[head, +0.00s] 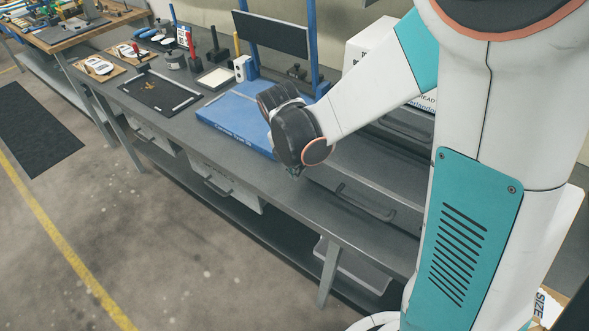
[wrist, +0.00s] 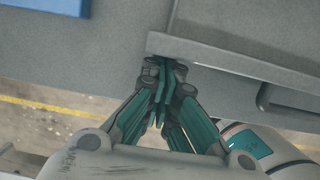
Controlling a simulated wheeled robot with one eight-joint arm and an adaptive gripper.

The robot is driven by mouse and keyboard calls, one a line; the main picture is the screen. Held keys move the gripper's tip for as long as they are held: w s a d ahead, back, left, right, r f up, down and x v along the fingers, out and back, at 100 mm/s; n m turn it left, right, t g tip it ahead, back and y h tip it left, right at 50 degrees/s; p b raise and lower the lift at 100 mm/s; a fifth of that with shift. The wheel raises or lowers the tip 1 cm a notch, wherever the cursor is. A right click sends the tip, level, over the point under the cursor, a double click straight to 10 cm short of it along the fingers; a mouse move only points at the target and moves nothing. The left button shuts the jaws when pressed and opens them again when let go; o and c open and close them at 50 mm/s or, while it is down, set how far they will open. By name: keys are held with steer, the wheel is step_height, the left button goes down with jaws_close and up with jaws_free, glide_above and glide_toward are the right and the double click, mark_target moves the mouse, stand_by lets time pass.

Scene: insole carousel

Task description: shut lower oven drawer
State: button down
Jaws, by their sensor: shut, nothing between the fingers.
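The oven (head: 395,150) is a dark grey unit on the bench, partly hidden behind my arm. Its lower drawer (head: 345,172) has a bar handle (head: 365,203) along its front; I cannot tell exactly how far out it stands. My gripper (head: 294,172) is at the drawer's left front side, low over the bench. In the wrist view, my gripper (wrist: 164,72) has its fingers together and empty, close to the corner of a grey ledge of the drawer (wrist: 235,55). The handle (wrist: 285,105) lies to the right of the fingers. I cannot tell whether they touch the drawer.
A blue platform (head: 232,112) with a blue frame stands left of the oven. A black mat (head: 158,92) and small tools lie farther left on the grey bench (head: 225,155). Bins (head: 222,180) hang under the bench. The floor in front is clear.

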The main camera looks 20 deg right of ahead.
steer(key=w+d, duration=0.3)
steer(key=d, duration=0.1)
steer(key=w+d, duration=0.3)
steer(key=d, duration=0.1)
steer(key=w+d, duration=0.4)
steer(key=d, duration=0.1)
steer(key=shift+w, duration=0.1)
steer(key=shift+a, duration=0.1)
